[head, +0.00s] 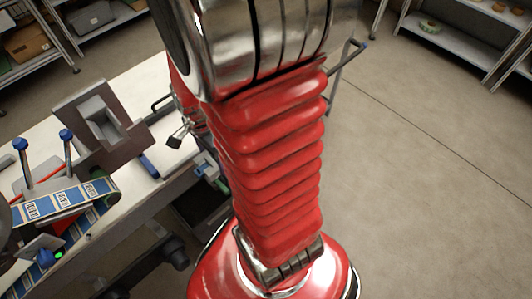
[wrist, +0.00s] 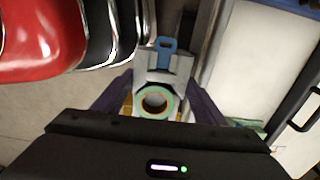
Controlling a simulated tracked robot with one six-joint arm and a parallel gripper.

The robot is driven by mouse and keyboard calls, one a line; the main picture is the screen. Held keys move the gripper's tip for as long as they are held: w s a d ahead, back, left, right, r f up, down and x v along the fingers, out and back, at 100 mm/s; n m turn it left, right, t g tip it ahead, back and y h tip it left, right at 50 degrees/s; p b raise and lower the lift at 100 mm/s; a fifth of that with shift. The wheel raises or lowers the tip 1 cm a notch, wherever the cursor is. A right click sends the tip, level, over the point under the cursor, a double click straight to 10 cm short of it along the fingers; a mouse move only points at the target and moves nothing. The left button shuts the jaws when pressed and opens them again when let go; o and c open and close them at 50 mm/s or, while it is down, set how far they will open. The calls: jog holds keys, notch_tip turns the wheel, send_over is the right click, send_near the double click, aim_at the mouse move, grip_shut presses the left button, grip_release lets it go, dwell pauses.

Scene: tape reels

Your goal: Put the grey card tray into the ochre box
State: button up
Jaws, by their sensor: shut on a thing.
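In the wrist view my gripper (wrist: 157,94) has its two dark fingers closed in on a grey piece (wrist: 171,72) with a blue tab at its far end. I take this piece to be the grey card tray. A ring with a greenish and orange rim (wrist: 142,104) shows between the fingers, at the near end of the grey piece. Small ochre patches show beside the ring; I cannot tell what they belong to. I cannot make out the ochre box with certainty in either view.
A white workbench (head: 134,88) stands at the left in the head view. On it are a grey block with a slot (head: 72,104), blue-knobbed posts (head: 67,150) and a blue printed strip (head: 98,187). Shelves (head: 455,45) stand at the back. The floor (head: 430,200) at right is clear.

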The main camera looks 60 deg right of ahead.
jog(key=s+d, duration=0.2)
jog(key=d, duration=0.7)
jog(key=s+d, duration=0.2)
jog(key=d, duration=0.7)
notch_tip(320, 180, down, 14)
jog(key=shift+a, duration=0.15)
dwell(0.4)
jog(key=shift+f, duration=0.1)
jog(key=shift+f, duration=1.9)
jog(key=o, duration=0.9)
